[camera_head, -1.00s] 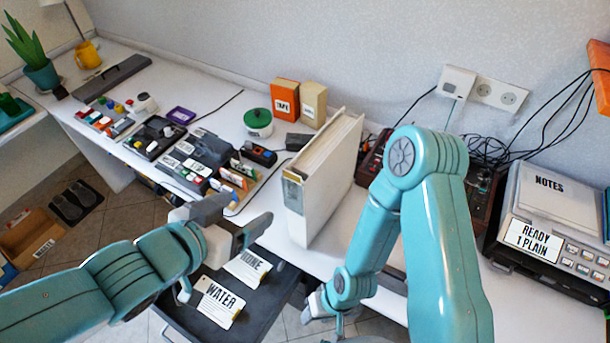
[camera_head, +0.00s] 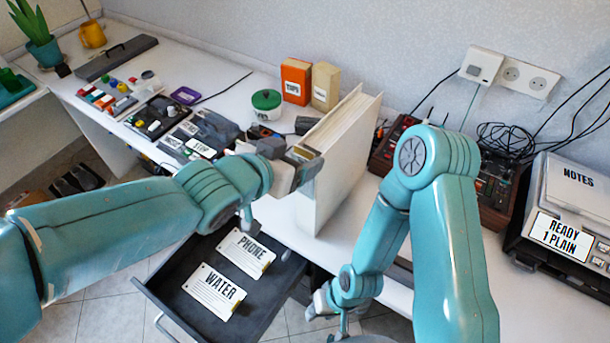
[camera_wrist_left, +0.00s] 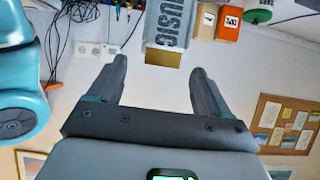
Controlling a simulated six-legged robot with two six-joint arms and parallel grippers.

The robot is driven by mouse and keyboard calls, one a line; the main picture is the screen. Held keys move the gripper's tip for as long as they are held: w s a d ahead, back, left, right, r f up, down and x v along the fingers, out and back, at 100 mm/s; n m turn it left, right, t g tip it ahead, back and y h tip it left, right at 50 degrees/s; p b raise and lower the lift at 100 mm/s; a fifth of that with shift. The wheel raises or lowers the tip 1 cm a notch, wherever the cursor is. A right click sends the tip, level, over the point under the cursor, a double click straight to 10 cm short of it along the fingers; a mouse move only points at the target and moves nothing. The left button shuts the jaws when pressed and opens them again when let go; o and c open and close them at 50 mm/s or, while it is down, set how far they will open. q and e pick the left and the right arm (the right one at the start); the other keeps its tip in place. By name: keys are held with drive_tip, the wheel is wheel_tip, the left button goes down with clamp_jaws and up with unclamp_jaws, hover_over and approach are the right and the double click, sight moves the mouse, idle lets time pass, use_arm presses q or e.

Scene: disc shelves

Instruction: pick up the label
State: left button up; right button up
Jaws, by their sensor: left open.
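Two white labels lie in the open dark drawer (camera_head: 172,268) in the head view: the PHONE label (camera_head: 246,252) and the WATER label (camera_head: 214,290). My left gripper (camera_head: 303,163) is open, above the drawer and beside the upper front end of the white binder (camera_head: 338,150). In the left wrist view, its open fingers (camera_wrist_left: 159,68) have nothing visible between them. Beyond them is a grey face lettered MUSIC (camera_wrist_left: 166,30), upside down, with a tan piece (camera_wrist_left: 163,58) at its end. My right gripper (camera_head: 322,301) is low, beside the drawer; its jaws are unclear.
The desk holds an orange box (camera_head: 296,82), a beige box (camera_head: 325,88) and a green-lidded pot (camera_head: 266,104) behind the binder. Several small items crowd the desk's left part. A device with a READY 1 PLAIN sign (camera_head: 562,238) stands at right, near loose cables.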

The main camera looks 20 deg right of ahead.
use_arm(q)
drive_tip(key=shift+w+d+f, duration=0.25)
drive_tip(key=shift+w+f, duration=0.1)
drive_tip(key=shift+w, duration=0.1)
drive_tip(key=shift+w+d+f, duration=0.25)
drive_tip(key=shift+w+f, duration=0.05)
drive_tip(key=shift+w, duration=0.15)
drive_tip(key=shift+s+d+r, duration=0.15)
drive_tip(key=shift+s+r, duration=0.05)
drive_tip(key=shift+s, duration=0.2)
drive_tip(key=shift+c, duration=0.9)
drive_tip(key=shift+w+f, duration=0.1)
drive_tip(key=shift+w, duration=0.15)
drive_tip(key=c, duration=1)
drive_tip(key=shift+c, duration=1)
drive_tip(key=shift+s, duration=0.15)
drive_tip(key=shift+r, duration=0.3)
wheel_tip(320, 180, up, 10)
drive_tip(key=p, duration=0.9)
drive_tip(key=shift+f, duration=0.2)
